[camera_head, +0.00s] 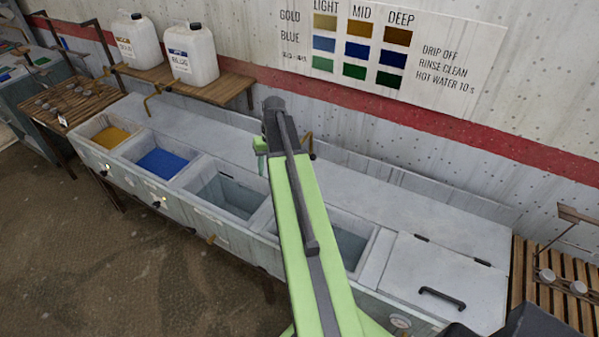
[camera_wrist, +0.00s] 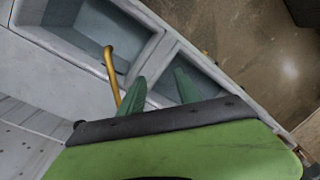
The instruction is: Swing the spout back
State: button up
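A brass spout (camera_wrist: 111,75) shows in the wrist view, a thin bent tube. It rises from the trough's back ledge, and its curved end is near the corner of a grey basin (camera_wrist: 95,22). My gripper (camera_wrist: 160,77) has two green fingers with a gap between them and nothing in it. The spout is just left of the left finger; I cannot tell if they touch. In the head view the spout (camera_head: 307,146) shows partly, right of my arm's far end. My gripper is mostly hidden there behind my arm.
The long trough (camera_head: 400,205) has a gold basin (camera_head: 110,138), a blue basin (camera_head: 161,163) and grey basins. Another brass spout (camera_head: 153,97) stands at the left. White jugs (camera_head: 191,53) stand on a wooden shelf behind. A lid with a black handle (camera_head: 442,298) is at the right.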

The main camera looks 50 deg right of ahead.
jog(key=s+d+r+m+p, duration=0.1)
jog(key=s+d+r, duration=0.15)
jog(key=d, duration=0.45)
jog(key=s+d+r+m+p, duration=0.1)
jog(key=s+d, duration=0.2)
jog(key=d, duration=0.4)
jog(key=shift+t, duration=0.3)
jog(key=a+f+b, duration=0.1)
jog(key=f+b, duration=0.4)
jog(key=w+a+f+b, duration=0.1)
jog(key=f+b, duration=0.5)
jog(key=a+f+b, duration=0.1)
jog(key=f+b, duration=0.5)
jog(key=shift+w+a+f, duration=0.1)
jog(key=shift+w+a, duration=0.05)
jog(key=shift+w, duration=0.2)
grip_shut()
